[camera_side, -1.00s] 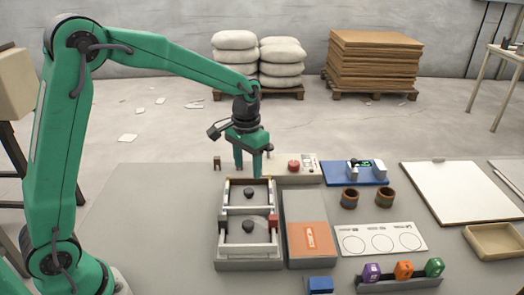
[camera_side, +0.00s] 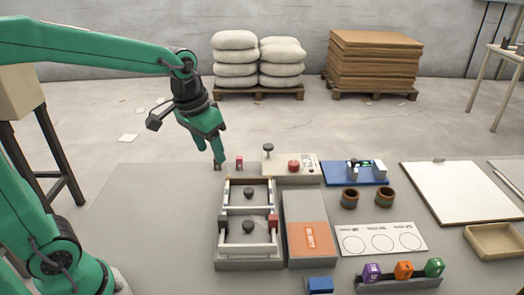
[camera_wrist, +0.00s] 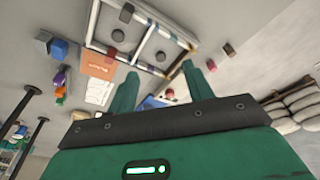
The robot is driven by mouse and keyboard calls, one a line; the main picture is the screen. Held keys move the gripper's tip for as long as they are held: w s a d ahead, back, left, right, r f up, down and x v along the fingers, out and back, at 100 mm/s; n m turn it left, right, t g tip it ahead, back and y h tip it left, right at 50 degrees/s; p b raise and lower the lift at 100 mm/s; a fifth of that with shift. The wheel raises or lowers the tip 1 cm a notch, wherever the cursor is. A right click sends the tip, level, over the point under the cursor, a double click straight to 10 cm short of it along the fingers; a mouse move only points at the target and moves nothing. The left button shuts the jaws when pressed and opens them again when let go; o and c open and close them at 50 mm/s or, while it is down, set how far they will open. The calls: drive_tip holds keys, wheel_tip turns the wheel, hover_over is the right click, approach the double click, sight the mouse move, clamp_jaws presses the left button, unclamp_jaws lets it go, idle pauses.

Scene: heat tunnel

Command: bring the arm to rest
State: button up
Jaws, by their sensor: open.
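My gripper (camera_side: 219,161) is green and hangs tilted above the back left part of the grey table (camera_side: 140,215). Its fingers are open and hold nothing. In the wrist view my gripper (camera_wrist: 160,77) shows two spread green fingers with empty space between them. The arm reaches in from the upper left of the side view. A framed fixture (camera_side: 250,265) with dark knobs stands below and to the right of the gripper. It also shows beyond the fingers in the wrist view (camera_wrist: 160,20).
A small red block (camera_side: 239,162) and a small brown piece stand close to the fingertips. A control box (camera_side: 282,165) with a red button and a dark knob is to the right. The table's left side is clear. Sacks (camera_side: 235,60) and stacked boards (camera_side: 373,60) stand behind.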

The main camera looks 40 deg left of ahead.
drive_tip(key=s+r+t, duration=0.1)
drive_tip(key=s+t, duration=0.2)
drive_tip(key=s, duration=0.9)
drive_tip(key=shift+s+a+r, duration=0.25)
drive_tip(key=shift+a, duration=0.2)
